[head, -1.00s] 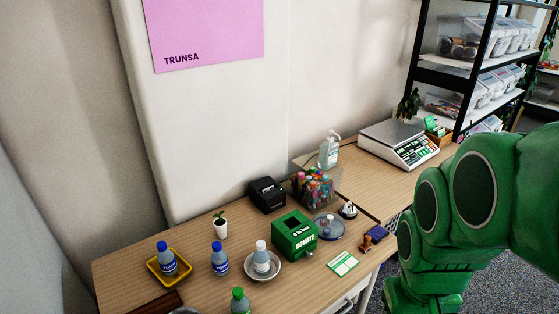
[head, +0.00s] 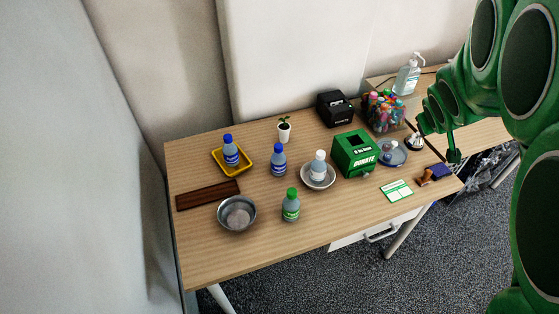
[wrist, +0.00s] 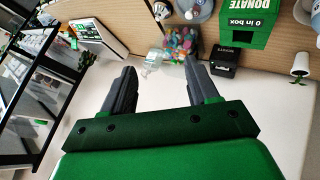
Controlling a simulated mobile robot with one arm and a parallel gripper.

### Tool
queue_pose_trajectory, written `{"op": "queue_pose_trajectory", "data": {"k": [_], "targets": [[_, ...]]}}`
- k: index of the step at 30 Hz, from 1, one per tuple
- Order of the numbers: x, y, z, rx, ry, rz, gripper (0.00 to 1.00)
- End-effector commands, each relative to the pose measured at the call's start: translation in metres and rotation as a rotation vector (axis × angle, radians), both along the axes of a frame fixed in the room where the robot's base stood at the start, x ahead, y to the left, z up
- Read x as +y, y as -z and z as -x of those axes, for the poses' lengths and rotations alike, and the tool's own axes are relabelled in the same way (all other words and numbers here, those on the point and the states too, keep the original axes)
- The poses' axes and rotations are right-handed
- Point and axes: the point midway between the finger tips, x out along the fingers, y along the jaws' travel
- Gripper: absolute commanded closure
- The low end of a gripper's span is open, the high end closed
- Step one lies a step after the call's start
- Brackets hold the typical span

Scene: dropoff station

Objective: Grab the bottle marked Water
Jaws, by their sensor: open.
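Several small bottles stand on the wooden table (head: 255,252) in the head view; their labels are too small to read. One blue-capped bottle (head: 231,154) stands in a yellow tray (head: 218,166), and another blue-capped bottle (head: 278,163) stands on the bare wood. A white-capped bottle (head: 318,170) stands in a shallow dish (head: 331,182). A green-capped bottle (head: 291,208) stands nearer the front edge. My gripper (wrist: 158,82) is open and empty in the wrist view, its two dark fingers apart. In the head view my arm is at the right, away from these bottles.
A green donation box (head: 354,155) stands right of the bottles, with a black printer (head: 336,108) and a container of colourful items (head: 385,112) behind. A metal bowl (head: 237,215) and brown board (head: 207,195) lie left. A small plant (head: 284,131) stands behind. The table's front left is clear.

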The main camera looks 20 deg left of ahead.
Motion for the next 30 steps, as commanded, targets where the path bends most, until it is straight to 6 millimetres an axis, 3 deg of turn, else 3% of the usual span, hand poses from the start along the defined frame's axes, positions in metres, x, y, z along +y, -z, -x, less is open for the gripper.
{"op": "queue_pose_trajectory", "data": {"k": [6, 15, 23, 30], "targets": [[0.050, 0.026, -0.049, -0.092, -0.177, -0.038, 0.41], [0.142, 0.073, -0.076, -0.147, -0.459, -0.170, 0.41], [0.227, 0.126, -0.056, -0.109, -0.708, -0.358, 0.41], [0.295, 0.169, -0.005, -0.014, -0.916, -0.582, 0.41]]}}
